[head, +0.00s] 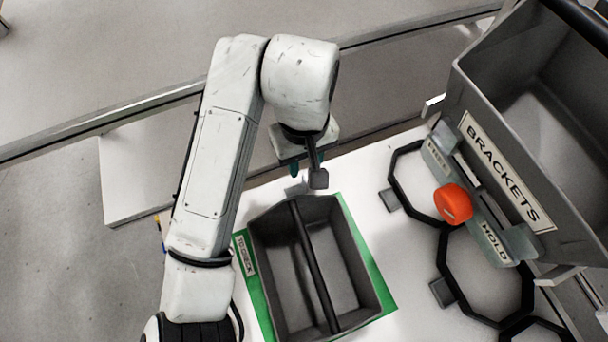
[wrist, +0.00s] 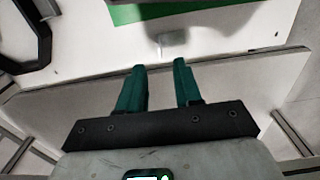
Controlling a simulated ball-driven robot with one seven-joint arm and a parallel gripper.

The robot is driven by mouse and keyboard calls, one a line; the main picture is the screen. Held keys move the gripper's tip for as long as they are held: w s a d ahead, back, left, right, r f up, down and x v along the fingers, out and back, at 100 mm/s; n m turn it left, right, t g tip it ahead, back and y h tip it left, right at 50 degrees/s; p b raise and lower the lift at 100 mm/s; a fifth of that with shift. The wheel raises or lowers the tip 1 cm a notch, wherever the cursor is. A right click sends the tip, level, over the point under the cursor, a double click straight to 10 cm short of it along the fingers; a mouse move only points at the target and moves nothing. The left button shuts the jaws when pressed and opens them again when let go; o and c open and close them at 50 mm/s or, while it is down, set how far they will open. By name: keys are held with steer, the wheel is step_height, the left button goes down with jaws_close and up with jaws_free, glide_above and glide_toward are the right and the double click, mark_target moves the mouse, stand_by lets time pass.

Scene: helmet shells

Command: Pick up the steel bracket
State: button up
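A small pale grey piece, which looks like the steel bracket (wrist: 173,42), lies on the white table top between the green mat and the table's edge in the wrist view. In the head view it is hard to make out beneath my gripper. My gripper (wrist: 157,66) has two teal fingers, apart with nothing between them. The piece lies beyond the fingertips, slightly to the right of their middle, and is not touched. In the head view my gripper (head: 295,170) hangs over the table's far part, just behind the handled bin; its fingers are partly hidden.
A dark grey bin (head: 272,225) with a bar handle stands on a green mat (head: 257,300) labelled "TO CHECK". At right is a large grey bin (head: 470,95) labelled "BRACKETS", with an orange knob (head: 453,203) between "FREE" and "HOLD". Black octagonal frames (head: 452,293) lie nearby.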

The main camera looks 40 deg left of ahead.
mark_target(305, 180)
step_height(305, 180, down, 8)
steer(key=shift+s+d+r, duration=0.1)
steer(key=shift+d+r, duration=0.05)
steer(key=shift+r, duration=0.05)
steer(key=shift+c, duration=0.3)
jaws_close()
